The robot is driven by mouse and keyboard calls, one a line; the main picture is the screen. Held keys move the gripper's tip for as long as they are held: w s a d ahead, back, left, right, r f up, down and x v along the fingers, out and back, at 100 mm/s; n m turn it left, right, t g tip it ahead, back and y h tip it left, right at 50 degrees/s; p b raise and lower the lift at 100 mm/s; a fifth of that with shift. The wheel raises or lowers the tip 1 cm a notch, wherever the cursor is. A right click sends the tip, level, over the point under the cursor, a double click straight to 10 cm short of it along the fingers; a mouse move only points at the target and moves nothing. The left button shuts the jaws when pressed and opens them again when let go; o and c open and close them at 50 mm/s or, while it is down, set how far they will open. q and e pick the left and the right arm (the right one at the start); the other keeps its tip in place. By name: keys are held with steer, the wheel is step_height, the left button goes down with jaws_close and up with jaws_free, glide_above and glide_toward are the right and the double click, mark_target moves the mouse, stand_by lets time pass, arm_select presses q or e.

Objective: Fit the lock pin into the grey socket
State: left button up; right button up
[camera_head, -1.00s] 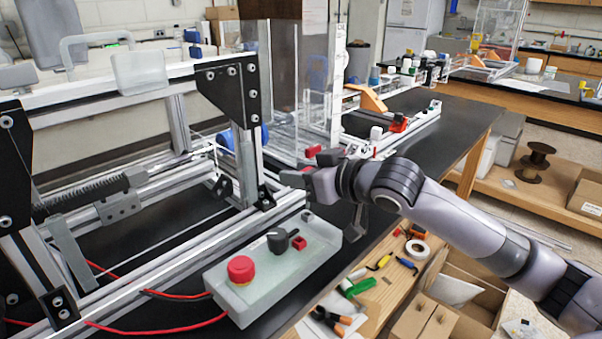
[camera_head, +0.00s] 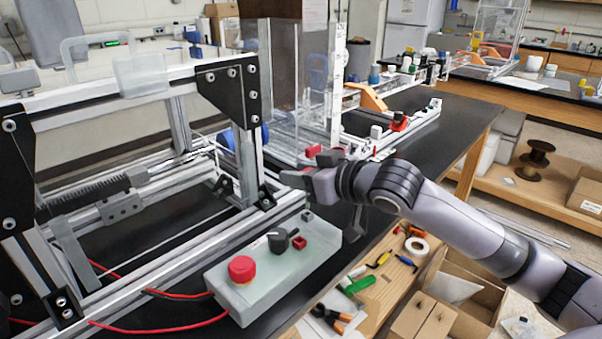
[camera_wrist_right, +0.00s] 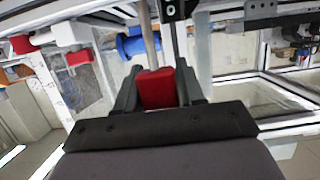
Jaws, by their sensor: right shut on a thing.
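The held piece is mostly hidden by the gripper in the head view. I cannot pick out the grey socket with certainty. My left gripper is not in view.
The extrusion frame (camera_head: 95,88) fills the left. A control box (camera_head: 262,290) with a red button (camera_head: 241,269) stands just in front of my right gripper. Red knobs (camera_head: 328,157) lie behind the wrist.

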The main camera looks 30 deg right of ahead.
steer(key=shift+r+p, duration=0.1)
steer(key=shift+p, duration=0.2)
steer(key=shift+f+b, duration=0.75)
steer(key=shift+f, duration=0.65)
steer(key=o, duration=1.1)
steer(key=v, duration=0.6)
steer(key=shift+b, duration=0.35)
steer(key=shift+s+d+r, duration=0.2)
steer(key=shift+s+r, duration=0.05)
steer(key=shift+s, duration=0.3)
steer(key=shift+s, duration=0.1)
